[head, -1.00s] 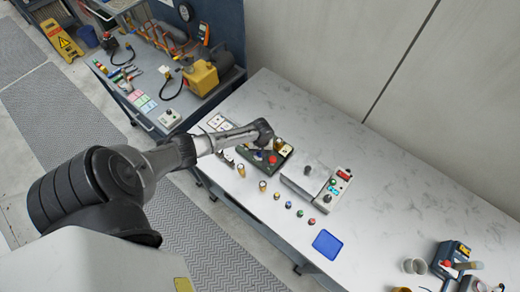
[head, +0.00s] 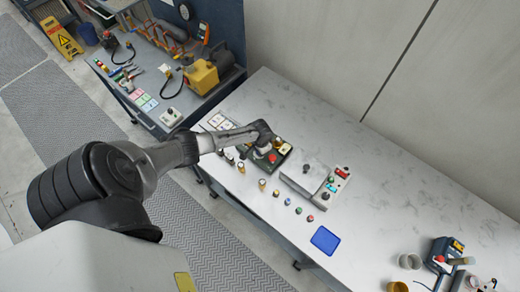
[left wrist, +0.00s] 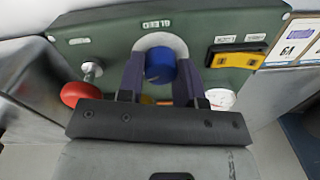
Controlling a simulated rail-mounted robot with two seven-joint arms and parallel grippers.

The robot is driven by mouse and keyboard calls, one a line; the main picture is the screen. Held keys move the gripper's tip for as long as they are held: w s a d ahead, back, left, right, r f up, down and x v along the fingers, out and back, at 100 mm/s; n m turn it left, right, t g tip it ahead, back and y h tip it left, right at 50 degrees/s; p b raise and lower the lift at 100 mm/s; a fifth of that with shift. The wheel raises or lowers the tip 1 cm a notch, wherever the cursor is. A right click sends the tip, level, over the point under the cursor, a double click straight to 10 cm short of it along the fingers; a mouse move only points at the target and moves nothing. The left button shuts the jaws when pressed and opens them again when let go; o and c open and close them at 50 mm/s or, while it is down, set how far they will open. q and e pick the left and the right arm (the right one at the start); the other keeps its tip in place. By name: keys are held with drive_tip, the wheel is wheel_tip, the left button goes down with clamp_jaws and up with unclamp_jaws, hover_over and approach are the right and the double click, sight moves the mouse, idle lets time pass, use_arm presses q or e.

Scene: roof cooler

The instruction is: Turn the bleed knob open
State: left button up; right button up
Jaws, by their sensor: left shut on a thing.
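The green control panel (left wrist: 120,40) fills the upper part of the left wrist view, with a BLEED label reading upside down. The blue bleed knob (left wrist: 160,66) stands below the label in front of a pale round plate. My left gripper (left wrist: 160,80) is shut on this knob, with one dark finger on each side of it. How far the knob is turned cannot be made out. In the head view, my left wrist hangs over the panel (head: 284,147) and hides the knob. My right gripper is in neither view.
A red knob (left wrist: 82,93) and a yellow rocker (left wrist: 238,59) flank the bleed knob. A grey box (head: 305,184) stands right of the panel. Several small knobs line the table's front edge. A blue mat (head: 325,240) lies farther right. The back of the table is clear.

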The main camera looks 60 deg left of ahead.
use_arm(q)
drive_tip(key=shift+m, duration=1.1)
drive_tip(key=o, duration=0.9)
drive_tip(key=shift+o, duration=0.2)
wheel_tip(320, 180, up, 14)
drive_tip(key=shift+d+p, duration=0.3)
drive_tip(key=shift+p, duration=0.1)
drive_tip(key=shift+f, duration=0.15)
